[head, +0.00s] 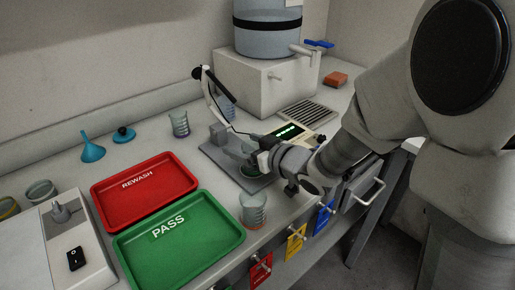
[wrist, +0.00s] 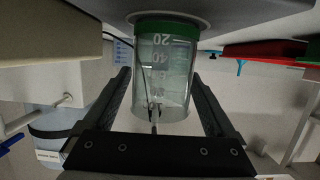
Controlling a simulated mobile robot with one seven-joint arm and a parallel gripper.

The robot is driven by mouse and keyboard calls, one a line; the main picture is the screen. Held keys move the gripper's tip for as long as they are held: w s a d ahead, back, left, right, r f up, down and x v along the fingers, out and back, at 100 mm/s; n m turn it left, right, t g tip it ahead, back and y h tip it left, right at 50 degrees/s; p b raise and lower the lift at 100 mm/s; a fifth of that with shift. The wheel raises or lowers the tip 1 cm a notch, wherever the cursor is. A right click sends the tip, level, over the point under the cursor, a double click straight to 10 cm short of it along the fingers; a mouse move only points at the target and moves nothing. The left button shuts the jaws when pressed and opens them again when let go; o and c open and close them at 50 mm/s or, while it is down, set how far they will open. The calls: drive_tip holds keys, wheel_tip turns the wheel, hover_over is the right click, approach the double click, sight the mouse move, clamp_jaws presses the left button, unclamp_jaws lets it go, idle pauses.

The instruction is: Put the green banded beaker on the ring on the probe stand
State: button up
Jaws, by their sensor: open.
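The green banded beaker (wrist: 165,65) is clear glass with white marks and a green band at its base. It appears upside down in the wrist view, its base on a pale round disc (wrist: 200,19) that seems to be the ring. The probe stand (head: 211,155) has a grey base plate and a jointed white arm (head: 213,88). In the head view the beaker (head: 250,170) is partly hidden by my gripper (head: 256,160). My gripper (wrist: 160,76) is open, its fingers on either side of the beaker with small gaps. A thin probe or cable shows by the beaker.
A lit meter (head: 287,131) stands behind my wrist. A red REWASH tray (head: 150,203) and a green PASS tray (head: 150,262) lie left of the stand. Another beaker (head: 253,211) stands near the front edge, and one (head: 180,124) at the back.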

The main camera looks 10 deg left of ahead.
drive_tip(key=v, duration=0.9)
drive_tip(key=shift+s+d, duration=0.15)
drive_tip(key=b+v, duration=0.2)
drive_tip(key=b, duration=0.1)
drive_tip(key=d+r+m+t+h+b, duration=0.1)
drive_tip(key=d+r+m+t+h, duration=0.15)
drive_tip(key=d+m+h, duration=0.8)
drive_tip(key=s+d+f+g, duration=0.1)
drive_tip(key=s+d+g, duration=0.1)
drive_tip(key=s, duration=0.6)
drive_tip(key=s+d+f+g, duration=0.2)
drive_tip(key=s+d+g, duration=0.1)
drive_tip(key=s, duration=0.4)
drive_tip(key=shift+s+d+n+g, duration=0.3)
drive_tip(key=shift+s+n+g, duration=0.15)
drive_tip(key=shift+g, duration=0.4)
